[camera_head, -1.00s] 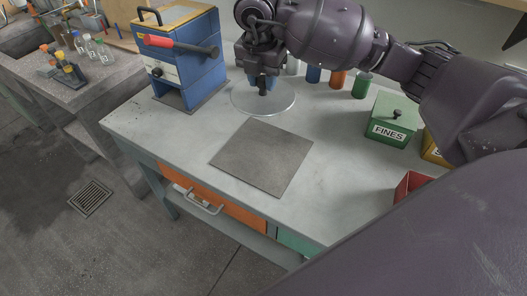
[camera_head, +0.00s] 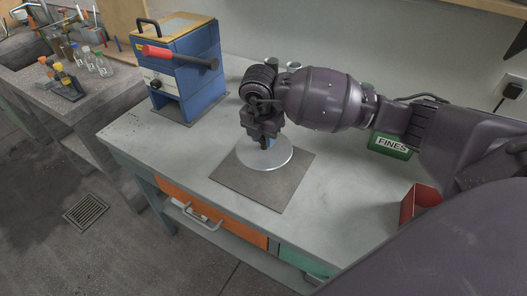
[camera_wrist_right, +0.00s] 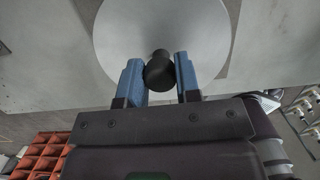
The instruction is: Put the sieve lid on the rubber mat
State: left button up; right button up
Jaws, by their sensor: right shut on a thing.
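The sieve lid (camera_head: 280,157) is a round, flat, silvery disc with a black knob (camera_wrist_right: 159,70). It also shows in the right wrist view (camera_wrist_right: 198,32). The rubber mat (camera_head: 262,194) is a dark grey square on the bench top. In the head view the lid is over the mat's far part; I cannot tell if it touches the mat. My right gripper (camera_head: 265,142) is above the lid, and its blue fingers (camera_wrist_right: 160,76) are shut on the knob. The gripper hides part of the lid. My left gripper is not in view.
A blue box-like machine (camera_head: 185,75) with a red-handled lever stands at the bench's back left. A green box labelled FINES (camera_head: 391,146) and a red open bin (camera_head: 416,203) are on the right. The bench top (camera_head: 340,195) right of the mat is clear.

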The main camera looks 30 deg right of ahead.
aim_at(264, 148)
notch_tip(264, 148, down, 5)
jog(key=shift+f+b, duration=0.1)
jog(key=shift+b, duration=0.35)
jog(key=shift+f, duration=0.3)
jog(key=o, duration=1)
jog(key=shift+f, duration=0.1)
jog(key=r, duration=0.3)
jog(key=a+r+p, duration=0.1)
jog(key=r, duration=0.7)
jog(key=shift+s+a+p, duration=0.2)
jog(key=shift+s+p, duration=0.2)
jog(key=shift+r, duration=0.3)
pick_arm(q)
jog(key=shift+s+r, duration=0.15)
pick_arm(e)
jog(key=shift+a+r, duration=0.1)
jog(key=shift+r, duration=0.15)
